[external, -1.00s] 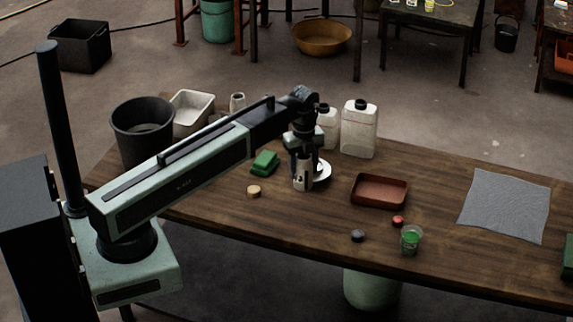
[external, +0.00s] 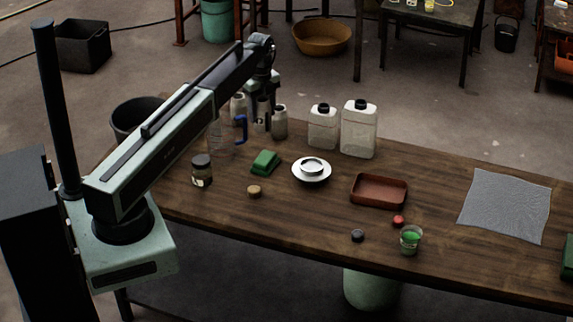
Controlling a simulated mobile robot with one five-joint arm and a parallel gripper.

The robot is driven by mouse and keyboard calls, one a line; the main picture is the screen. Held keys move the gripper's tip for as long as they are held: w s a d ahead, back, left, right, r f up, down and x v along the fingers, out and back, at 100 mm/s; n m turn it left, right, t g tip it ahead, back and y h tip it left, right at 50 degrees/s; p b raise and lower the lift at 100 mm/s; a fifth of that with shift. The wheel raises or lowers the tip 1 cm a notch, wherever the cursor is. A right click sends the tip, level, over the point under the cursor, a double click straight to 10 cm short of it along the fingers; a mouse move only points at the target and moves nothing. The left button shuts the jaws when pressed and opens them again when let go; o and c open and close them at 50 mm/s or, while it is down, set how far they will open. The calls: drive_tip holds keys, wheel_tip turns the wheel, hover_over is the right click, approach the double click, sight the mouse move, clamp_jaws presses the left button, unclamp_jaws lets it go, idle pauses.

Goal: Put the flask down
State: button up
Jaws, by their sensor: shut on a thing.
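My gripper (external: 262,92) is over the back left of the table, among a group of grey-white flask-like vessels. It is shut on a narrow metallic flask (external: 260,112), which hangs upright between the fingers. One pale vessel (external: 238,108) stands on the left of it and another (external: 279,123) on the right. The held flask's base is hard to make out, so I cannot tell whether it touches the table.
A blue handle (external: 241,128), a dark-lidded jar (external: 202,172) and a green block (external: 265,162) are near my arm. Two white jugs (external: 323,128) (external: 359,130) stand to the right. A white round dish (external: 311,170) and a brown tray (external: 379,191) lie farther forward.

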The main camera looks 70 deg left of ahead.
drive_tip(key=s+a+r+n+p, duration=0.2)
drive_tip(key=s+a, duration=0.3)
drive_tip(key=a, duration=0.8)
drive_tip(key=s+a+f+n+b, duration=0.25)
drive_tip(key=s+a, duration=0.25)
drive_tip(key=a, duration=0.3)
drive_tip(key=s+a+f+n+b, duration=0.1)
drive_tip(key=s+a+f+b, duration=0.25)
drive_tip(key=s+a, duration=0.4)
drive_tip(key=f+b, duration=0.3)
drive_tip(key=w+a+f+b, duration=0.1)
drive_tip(key=f+b, duration=0.2)
drive_tip(key=b, duration=0.1)
drive_tip(key=w+f+b, duration=0.1)
drive_tip(key=f+b, duration=0.2)
drive_tip(key=f, duration=0.1)
drive_tip(key=shift+a+b, duration=0.15)
drive_tip(key=shift+b, duration=0.25)
drive_tip(key=shift+r, duration=0.2)
drive_tip(key=shift+f, duration=0.15)
drive_tip(key=o, duration=1.3)
drive_tip(key=shift+o, duration=0.2)
